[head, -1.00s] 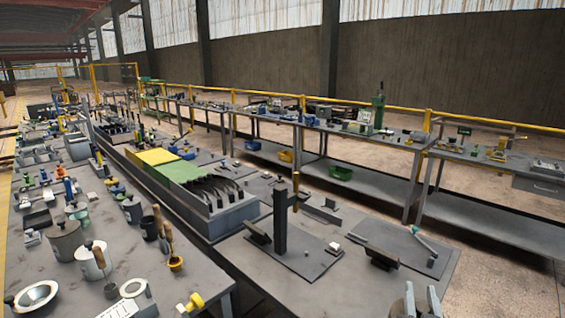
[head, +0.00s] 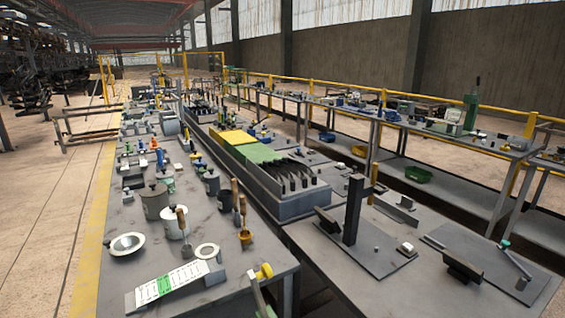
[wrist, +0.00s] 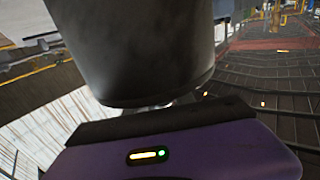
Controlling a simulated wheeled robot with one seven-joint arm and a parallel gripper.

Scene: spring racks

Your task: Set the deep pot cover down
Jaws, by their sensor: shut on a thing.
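In the wrist view, a big dark grey, smooth, round-walled thing (wrist: 145,45) fills the upper middle; I take it for the deep pot cover. It stands right against the dark bar of my gripper (wrist: 165,118), above a purple body with a small lit strip. My gripper is shut on it. Its top is cut off by the frame, and my fingertips are hidden.
The right bench (head: 350,285) holds a dark post (head: 353,212), with bare top in front.

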